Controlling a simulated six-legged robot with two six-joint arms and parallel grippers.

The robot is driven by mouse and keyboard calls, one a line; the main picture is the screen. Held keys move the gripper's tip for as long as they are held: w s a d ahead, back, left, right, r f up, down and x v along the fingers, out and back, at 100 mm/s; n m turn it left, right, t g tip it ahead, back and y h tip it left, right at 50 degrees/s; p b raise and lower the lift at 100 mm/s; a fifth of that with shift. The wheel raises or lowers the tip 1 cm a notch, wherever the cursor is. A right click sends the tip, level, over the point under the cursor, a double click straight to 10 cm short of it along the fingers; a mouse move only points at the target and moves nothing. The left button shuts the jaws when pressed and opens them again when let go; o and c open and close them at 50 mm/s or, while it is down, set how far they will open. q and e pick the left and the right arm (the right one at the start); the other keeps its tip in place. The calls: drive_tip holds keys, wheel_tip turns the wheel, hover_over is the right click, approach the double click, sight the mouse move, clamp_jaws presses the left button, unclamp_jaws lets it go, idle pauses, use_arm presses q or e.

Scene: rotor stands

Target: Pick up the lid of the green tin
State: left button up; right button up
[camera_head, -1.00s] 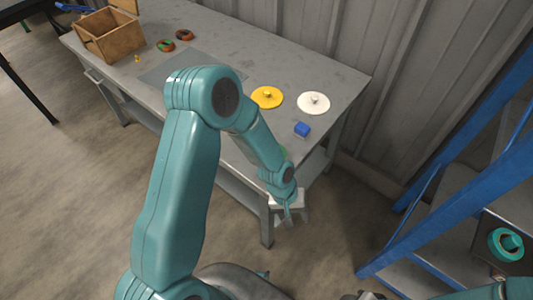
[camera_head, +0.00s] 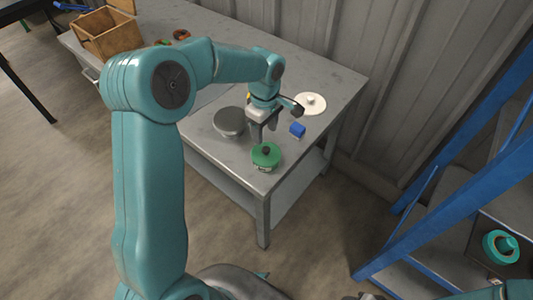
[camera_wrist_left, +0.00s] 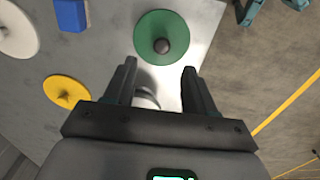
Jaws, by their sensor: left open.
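The green tin (camera_head: 266,162) stands near the front right corner of the grey workbench, its green lid with a dark round knob on top. In the left wrist view the lid (camera_wrist_left: 147,28) shows from above with its knob (camera_wrist_left: 162,46). My left gripper (camera_head: 264,131) is open and empty, pointing down just behind and above the tin in the head view. In the left wrist view its fingertips (camera_wrist_left: 160,70) are spread apart, with the knob just beyond the gap between them. Nothing is between the fingers at the lid. My right gripper is not clearly seen.
A grey round tin (camera_head: 229,122) stands left of the gripper. A blue block (camera_head: 297,130) and a white knobbed disc (camera_head: 311,103) lie to the right. A wooden box (camera_head: 108,36) sits far left.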

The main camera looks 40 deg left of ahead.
sight(266, 148)
use_arm(q)
drive_tip(key=f, duration=0.6)
drive_tip(key=shift+s+d+f+p, duration=0.1)
drive_tip(key=shift+d+f+p, duration=0.1)
drive_tip(key=shift+f+p, duration=0.15)
clamp_jaws()
